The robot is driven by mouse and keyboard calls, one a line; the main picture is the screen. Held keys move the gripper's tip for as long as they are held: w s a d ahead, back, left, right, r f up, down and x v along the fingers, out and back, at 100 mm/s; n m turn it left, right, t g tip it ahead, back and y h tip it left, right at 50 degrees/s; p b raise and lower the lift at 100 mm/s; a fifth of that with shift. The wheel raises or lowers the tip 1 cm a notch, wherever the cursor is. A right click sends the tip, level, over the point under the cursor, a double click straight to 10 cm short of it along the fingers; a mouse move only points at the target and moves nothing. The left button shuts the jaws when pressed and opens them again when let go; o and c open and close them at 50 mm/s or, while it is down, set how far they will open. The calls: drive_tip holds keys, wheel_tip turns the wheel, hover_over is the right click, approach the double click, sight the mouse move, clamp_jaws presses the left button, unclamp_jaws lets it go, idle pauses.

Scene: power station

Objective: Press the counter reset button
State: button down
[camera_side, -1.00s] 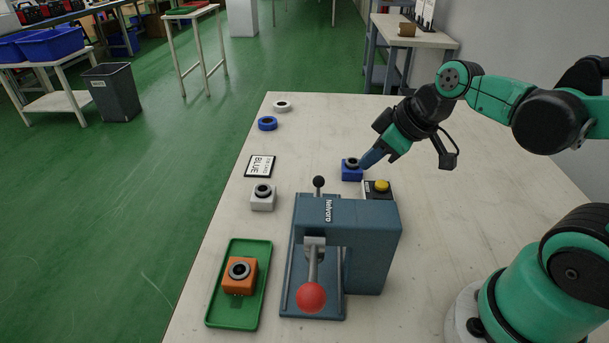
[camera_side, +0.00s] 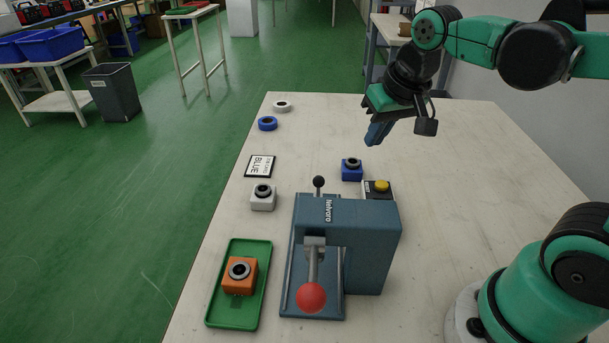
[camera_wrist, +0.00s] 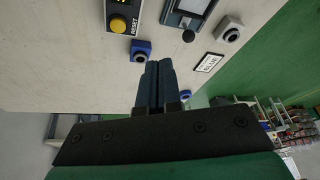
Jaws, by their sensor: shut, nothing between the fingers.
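The counter reset button is a yellow round button (camera_side: 382,185) on a dark box behind the blue-grey press, on the table. In the wrist view the yellow button (camera_wrist: 118,25) is at the top left, beside the word RESET. My gripper (camera_side: 374,140) is shut and empty, raised above the table behind the button and apart from it. In the wrist view my gripper's two dark blue fingers (camera_wrist: 158,66) lie together. A blue block with a black ring on top (camera_side: 352,170) stands on the table just left of the button box; it also shows in the wrist view (camera_wrist: 140,50).
The press (camera_side: 365,225) with a red-knobbed lever (camera_side: 311,297) stands in front of the button. A white block (camera_side: 262,198), a BLUE card (camera_side: 260,166) and a green tray (camera_side: 222,312) with an orange block (camera_side: 239,277) lie left.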

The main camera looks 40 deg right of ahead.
sight(382, 184)
drive_tip(key=d+m+g, duration=0.1)
drive_tip(key=w+d+r+m+g, duration=0.1)
drive_tip(key=d+m, duration=0.1)
drive_tip(key=d+r+m+g, duration=0.1)
drive_tip(key=d+m+g, duration=0.1)
drive_tip(key=shift+w+d, duration=0.15)
drive_tip(key=shift+w, duration=0.05)
drive_tip(key=f, duration=0.9)
drive_tip(key=d+f, duration=0.1)
drive_tip(key=f, duration=0.4)
drive_tip(key=shift+d, duration=0.1)
